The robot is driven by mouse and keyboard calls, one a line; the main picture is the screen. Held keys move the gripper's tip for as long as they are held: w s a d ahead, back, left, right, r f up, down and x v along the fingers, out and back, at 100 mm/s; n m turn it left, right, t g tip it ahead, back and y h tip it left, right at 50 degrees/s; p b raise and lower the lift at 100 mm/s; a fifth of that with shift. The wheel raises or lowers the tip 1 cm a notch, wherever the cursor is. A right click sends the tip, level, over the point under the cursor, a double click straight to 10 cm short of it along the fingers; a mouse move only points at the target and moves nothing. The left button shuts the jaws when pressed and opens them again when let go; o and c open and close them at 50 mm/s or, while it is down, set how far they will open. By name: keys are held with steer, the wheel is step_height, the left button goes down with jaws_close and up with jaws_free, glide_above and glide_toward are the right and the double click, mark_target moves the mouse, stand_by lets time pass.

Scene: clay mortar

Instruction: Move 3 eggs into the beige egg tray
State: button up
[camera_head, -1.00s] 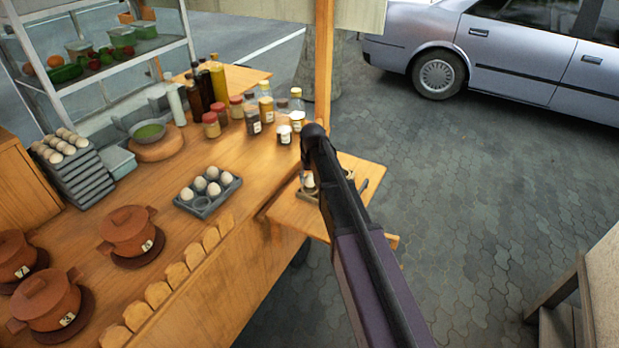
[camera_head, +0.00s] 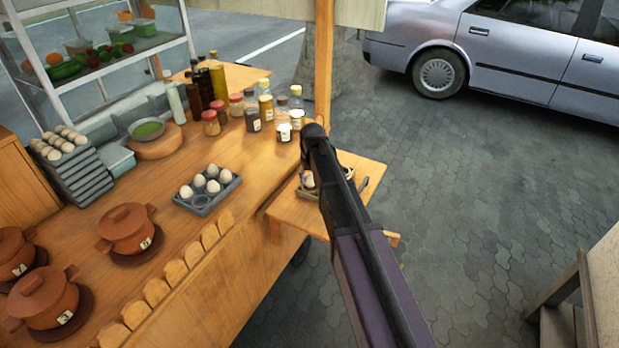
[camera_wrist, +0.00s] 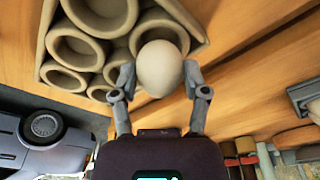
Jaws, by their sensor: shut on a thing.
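My gripper (camera_wrist: 158,78) is shut on a pale egg (camera_wrist: 158,66), with one finger on each side of it. The held egg is over a corner cup of the beige egg tray (camera_wrist: 118,50) in the wrist view and covers part of that cup; I cannot tell whether it touches it. Several other tray cups look empty. A grey egg tray (camera_head: 207,207) on the counter holds several white eggs (camera_head: 212,186).
The beige tray is on a small wooden side table (camera_head: 290,212). Bottles and jars (camera_head: 254,118) stand at the counter's back. Clay pots (camera_head: 127,228) and a stack of grey trays with eggs (camera_head: 82,172) are at the left. A car (camera_head: 500,50) is parked beyond.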

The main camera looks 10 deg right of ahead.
steer(key=shift+f+b, duration=1.05)
steer(key=shift+f, duration=0.05)
stand_by(1.0)
steer(key=o, duration=0.8)
steer(key=shift+r, duration=0.2)
